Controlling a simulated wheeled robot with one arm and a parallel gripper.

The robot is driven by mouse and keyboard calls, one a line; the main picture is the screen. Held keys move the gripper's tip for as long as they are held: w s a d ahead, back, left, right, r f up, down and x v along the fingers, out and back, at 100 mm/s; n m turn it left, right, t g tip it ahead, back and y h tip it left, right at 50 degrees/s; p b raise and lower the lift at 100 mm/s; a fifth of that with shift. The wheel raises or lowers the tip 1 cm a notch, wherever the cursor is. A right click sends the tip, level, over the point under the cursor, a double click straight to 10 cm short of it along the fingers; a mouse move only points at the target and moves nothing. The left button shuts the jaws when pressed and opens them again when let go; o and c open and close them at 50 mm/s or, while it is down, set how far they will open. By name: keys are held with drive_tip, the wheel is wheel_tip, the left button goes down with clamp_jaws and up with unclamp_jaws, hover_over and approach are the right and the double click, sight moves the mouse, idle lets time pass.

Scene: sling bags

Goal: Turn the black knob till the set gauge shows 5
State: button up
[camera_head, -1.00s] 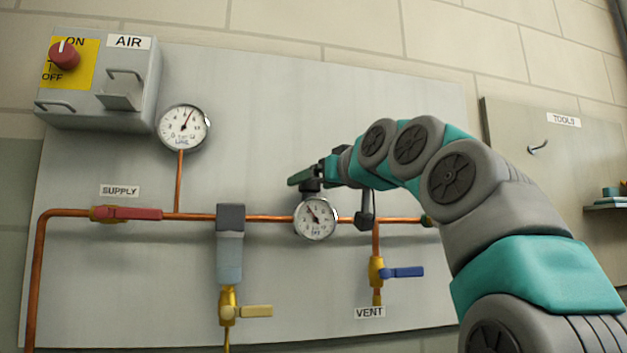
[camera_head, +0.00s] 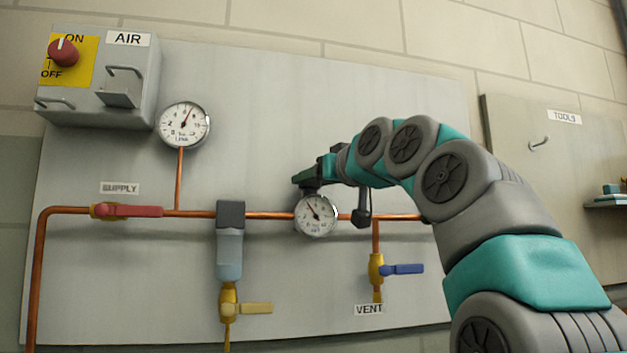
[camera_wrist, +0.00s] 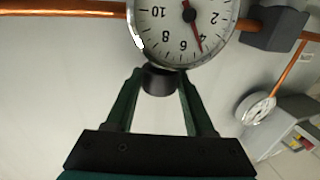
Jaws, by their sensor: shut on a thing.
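The black knob (camera_wrist: 158,80) sits just above the set gauge in the head view, where my gripper mostly hides it. My gripper (camera_wrist: 160,76) is shut on the knob, with one green finger on each side. It also shows in the head view (camera_head: 305,180). The set gauge (camera_head: 316,215) is a round white dial on the copper pipe. It shows upside down and cut off in the wrist view (camera_wrist: 185,28). Its red needle points close to the 4, slightly on the 6 side.
The line gauge (camera_head: 183,125) stands at upper left. The red supply handle (camera_head: 135,211) lies along the pipe. A clear-bowled filter (camera_head: 229,255), a yellow drain handle (camera_head: 256,308) and a blue vent handle (camera_head: 403,269) are lower down. The air box (camera_head: 105,85) is at top left.

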clamp_jaws()
drive_tip(key=shift+r+m+h, duration=0.1)
drive_tip(key=shift+m+h, duration=0.2)
drive_tip(key=shift+h, duration=0.1)
drive_tip(key=shift+s+a+r+m+t+h+p, duration=0.1)
drive_tip(key=shift+m+t+h+p, duration=0.4)
drive_tip(key=shift+t+h+p, duration=0.15)
drive_tip(key=shift+m+t+h+p, duration=0.35)
drive_tip(key=shift+m+h+p, duration=0.45)
drive_tip(key=shift+h, duration=0.25)
drive_tip(key=shift+a, duration=0.1)
drive_tip(key=shift+h, duration=0.3)
